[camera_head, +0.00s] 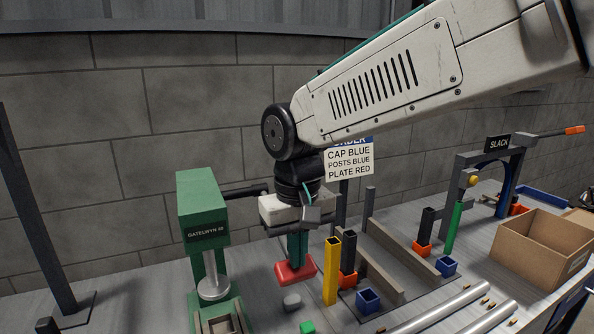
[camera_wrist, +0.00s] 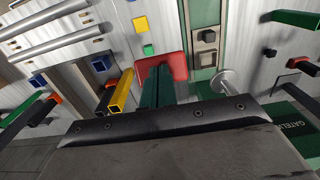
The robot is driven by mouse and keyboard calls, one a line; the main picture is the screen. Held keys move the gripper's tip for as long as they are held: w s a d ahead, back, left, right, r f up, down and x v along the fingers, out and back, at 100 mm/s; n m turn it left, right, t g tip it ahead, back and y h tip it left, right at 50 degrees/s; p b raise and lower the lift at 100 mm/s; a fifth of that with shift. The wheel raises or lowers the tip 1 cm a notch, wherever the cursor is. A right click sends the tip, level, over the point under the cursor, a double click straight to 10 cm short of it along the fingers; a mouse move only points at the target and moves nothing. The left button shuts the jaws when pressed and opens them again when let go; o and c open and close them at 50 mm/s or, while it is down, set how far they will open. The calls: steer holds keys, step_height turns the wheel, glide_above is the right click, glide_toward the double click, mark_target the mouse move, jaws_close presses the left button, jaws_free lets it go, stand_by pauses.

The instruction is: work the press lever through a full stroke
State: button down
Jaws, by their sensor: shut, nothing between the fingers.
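The green press (camera_head: 203,205), labelled GATELWYN, stands at the left in the head view. Its dark lever (camera_head: 240,191) sticks out to the right from the press head, roughly level, and its end sits close to my wrist; I cannot tell whether they touch. The press's pale round ram (camera_head: 213,287) hangs below the head; its disc also shows in the wrist view (camera_wrist: 226,82). My gripper (camera_head: 297,257) points down to the right of the press. Its green fingers (camera_wrist: 158,80) are together and empty, over a red plate (camera_head: 296,270).
A yellow post (camera_head: 331,270) stands close right of my gripper. Beyond it are grey rails (camera_head: 385,262), a blue cap (camera_head: 368,300) and a cardboard box (camera_head: 540,248). An order sign (camera_head: 349,160) stands behind my wrist. A SLACK frame (camera_head: 497,143) is at the right.

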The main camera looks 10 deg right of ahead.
step_height(320, 180, up, 14)
steer(key=shift+f, duration=0.2)
stand_by(0.4)
stand_by(0.4)
steer(key=s+d+f+m, duration=0.1)
steer(key=s+d+f, duration=0.6)
steer(key=d, duration=0.3)
steer(key=s+d+f+m+t, duration=0.1)
steer(key=s+d+f+m, duration=0.1)
steer(key=s+d+f, duration=0.5)
steer(key=s+d, duration=0.3)
